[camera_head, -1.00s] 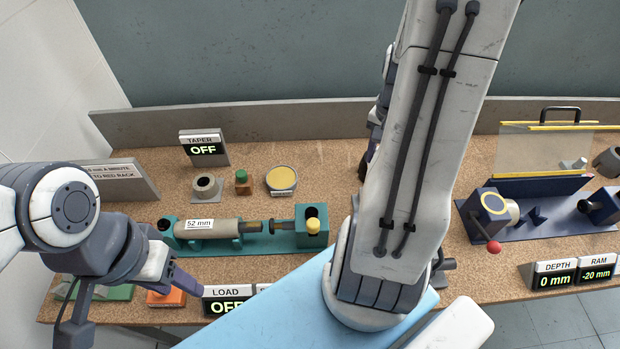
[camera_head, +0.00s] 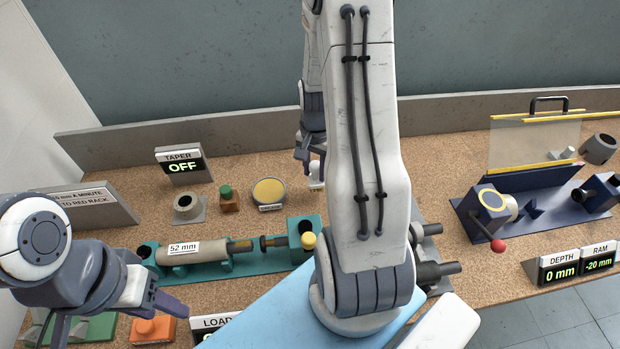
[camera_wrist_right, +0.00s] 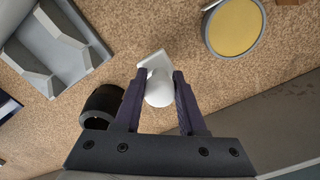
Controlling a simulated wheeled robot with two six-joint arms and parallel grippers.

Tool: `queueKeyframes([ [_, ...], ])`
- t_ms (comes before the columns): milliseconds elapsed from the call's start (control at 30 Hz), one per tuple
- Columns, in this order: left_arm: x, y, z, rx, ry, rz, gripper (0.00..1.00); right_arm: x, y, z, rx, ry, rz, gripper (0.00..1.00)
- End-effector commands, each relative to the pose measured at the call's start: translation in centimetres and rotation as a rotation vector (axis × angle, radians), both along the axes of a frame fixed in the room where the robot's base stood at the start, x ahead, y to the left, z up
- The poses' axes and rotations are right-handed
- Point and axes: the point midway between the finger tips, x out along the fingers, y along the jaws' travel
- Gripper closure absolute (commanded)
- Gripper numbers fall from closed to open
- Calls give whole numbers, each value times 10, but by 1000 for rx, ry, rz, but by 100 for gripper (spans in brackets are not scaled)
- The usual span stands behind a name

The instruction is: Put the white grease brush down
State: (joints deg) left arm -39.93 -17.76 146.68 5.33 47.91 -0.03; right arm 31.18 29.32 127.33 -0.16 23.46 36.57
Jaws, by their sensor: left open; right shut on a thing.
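The white grease brush (camera_wrist_right: 158,88) is between the fingers of my right gripper (camera_wrist_right: 158,92), which is shut on it. In the right wrist view its round white end faces the camera and a flat pale part shows beyond it. I cannot tell whether it touches the table. In the head view the brush (camera_head: 316,183) shows as a small white piece under my right gripper (camera_head: 313,165), right of the round yellow-topped tin (camera_head: 268,191). My left gripper (camera_head: 115,315) is open and empty at the lower left, above the bench front near the orange block.
A teal fixture (camera_head: 215,262) holds a tube marked 52 mm. A grey ring (camera_head: 186,204) and a green-capped bottle (camera_head: 228,198) stand behind it. A navy press (camera_head: 530,212) stands at the right. My right arm hides the bench middle.

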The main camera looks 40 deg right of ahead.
Motion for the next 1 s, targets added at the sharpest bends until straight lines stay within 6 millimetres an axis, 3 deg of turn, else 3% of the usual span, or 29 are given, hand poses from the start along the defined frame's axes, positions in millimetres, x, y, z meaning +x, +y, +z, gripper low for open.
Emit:
queueKeyframes([
  [167,0,0,3,0,0,0,50,11,6,-9,0,0,0,100],
  [433,0,0,7,0,0,0,50,11,6,-44,1,3,-1,100],
  [867,0,0,4,0,0,0,50,11,6,-53,0,0,-1,100],
  [900,0,0,5,0,0,0,50,11,6,-51,0,0,-1,48],
  [967,0,0,5,0,0,0,50,11,6,-51,0,0,-1,30],
  [1000,0,0,5,0,0,0,50,11,6,-51,0,0,-1,30],
])
